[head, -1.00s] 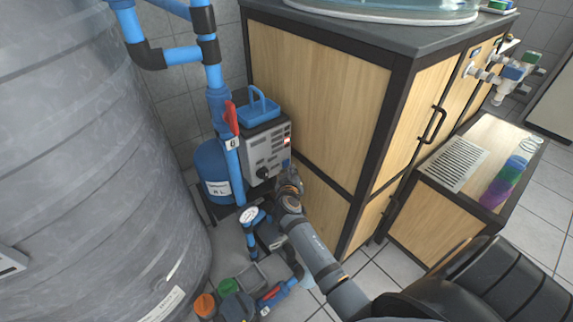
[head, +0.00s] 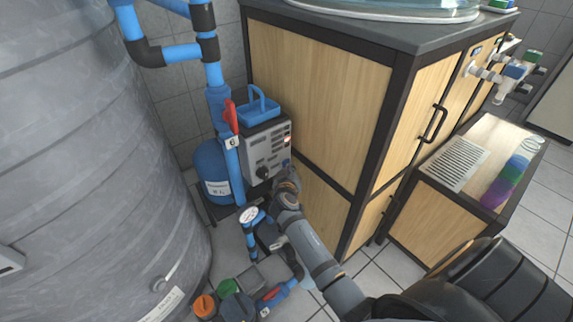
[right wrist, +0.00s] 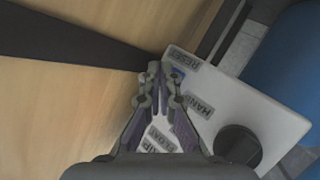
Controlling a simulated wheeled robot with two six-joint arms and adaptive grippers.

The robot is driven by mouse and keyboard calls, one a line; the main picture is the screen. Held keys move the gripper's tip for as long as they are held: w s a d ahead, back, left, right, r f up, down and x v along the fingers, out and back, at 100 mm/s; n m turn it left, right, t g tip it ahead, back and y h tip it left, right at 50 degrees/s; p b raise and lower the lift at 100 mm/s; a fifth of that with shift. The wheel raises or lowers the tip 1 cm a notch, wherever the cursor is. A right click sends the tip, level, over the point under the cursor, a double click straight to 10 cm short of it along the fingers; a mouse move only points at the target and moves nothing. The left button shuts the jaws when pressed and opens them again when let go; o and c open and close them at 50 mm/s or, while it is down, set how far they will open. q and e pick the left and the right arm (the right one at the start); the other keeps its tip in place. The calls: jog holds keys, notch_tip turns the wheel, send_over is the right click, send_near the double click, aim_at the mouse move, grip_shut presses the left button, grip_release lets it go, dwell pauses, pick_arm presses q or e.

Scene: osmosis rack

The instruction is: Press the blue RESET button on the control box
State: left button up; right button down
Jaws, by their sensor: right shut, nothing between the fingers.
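The grey control box (head: 266,152) stands on the blue pump unit beside the wooden cabinet. In the right wrist view its face (right wrist: 250,112) shows RESET and HAND labels and a black knob (right wrist: 238,146). A small part of the blue RESET button (right wrist: 179,74) shows by the RESET label; it also shows in the head view (head: 286,163). My right gripper (head: 285,170) is shut and empty at the box's lower right corner. In the right wrist view its fingertips (right wrist: 163,70) are just left of the button and partly cover it. I cannot tell whether they touch it. My left gripper is not in view.
The wooden cabinet (head: 315,95) stands close to the right of my gripper. A large grey tank (head: 90,170) fills the left.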

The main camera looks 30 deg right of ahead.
jog(key=shift+w, duration=0.25)
dwell(0.4)
jog(key=shift+s, duration=0.8)
jog(key=s, duration=0.1)
jog(key=s+p, duration=0.1)
jog(key=s, duration=0.3)
jog(key=shift+d, duration=0.4)
dwell(0.3)
